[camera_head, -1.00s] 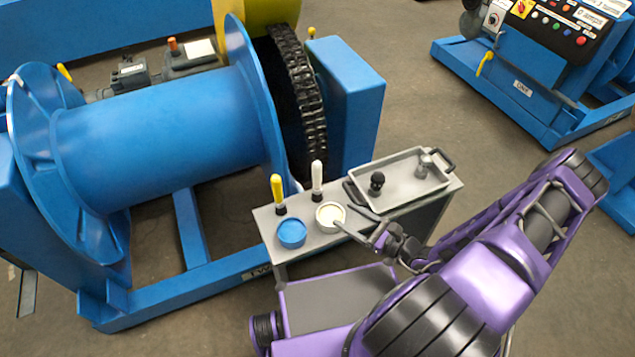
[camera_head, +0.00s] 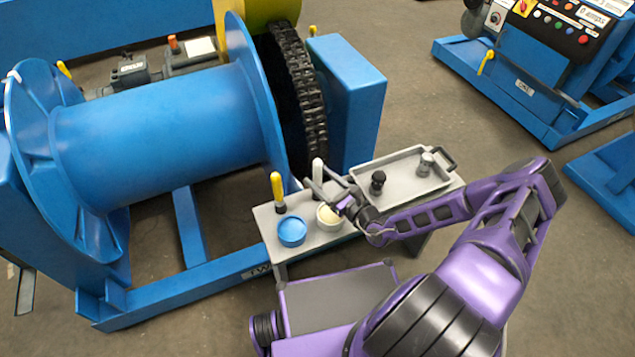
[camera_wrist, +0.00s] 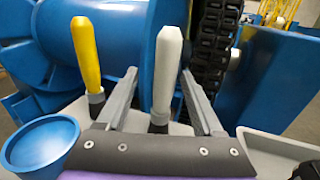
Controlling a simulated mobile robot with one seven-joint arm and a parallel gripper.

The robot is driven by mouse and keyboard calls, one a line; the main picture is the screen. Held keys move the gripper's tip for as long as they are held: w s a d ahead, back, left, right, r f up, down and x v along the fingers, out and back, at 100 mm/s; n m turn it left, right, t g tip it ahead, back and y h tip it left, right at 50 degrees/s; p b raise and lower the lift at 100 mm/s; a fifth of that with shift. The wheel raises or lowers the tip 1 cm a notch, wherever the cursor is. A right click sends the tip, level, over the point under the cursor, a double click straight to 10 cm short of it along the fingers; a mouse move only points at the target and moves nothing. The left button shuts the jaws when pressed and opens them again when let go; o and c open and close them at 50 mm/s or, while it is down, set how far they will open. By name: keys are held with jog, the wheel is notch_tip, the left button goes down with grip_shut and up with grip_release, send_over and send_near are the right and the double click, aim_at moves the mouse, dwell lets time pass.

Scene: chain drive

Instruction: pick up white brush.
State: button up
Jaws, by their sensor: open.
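The white brush (camera_head: 318,170) stands upright on the grey bench, its white handle up and its dark base down. In the wrist view the white brush (camera_wrist: 166,72) rises between the two fingers of my gripper (camera_wrist: 158,95), which is open. A finger stands on either side of the handle, with gaps visible. In the head view my gripper (camera_head: 325,188) is at the brush and hides its lower part.
A yellow brush (camera_head: 278,190) stands to the left, also in the wrist view (camera_wrist: 87,55). A blue pot (camera_head: 292,232) and a cream-filled pot (camera_head: 328,214) sit in front. A grey tray (camera_head: 405,187) with two small tools lies right. The blue drum and chain stand behind.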

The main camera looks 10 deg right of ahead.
jog(key=x, duration=0.5)
jog(key=shift+w+d+r+b, duration=0.15)
jog(key=shift+d+r+b, duration=0.1)
jog(key=shift+b, duration=0.1)
grip_shut()
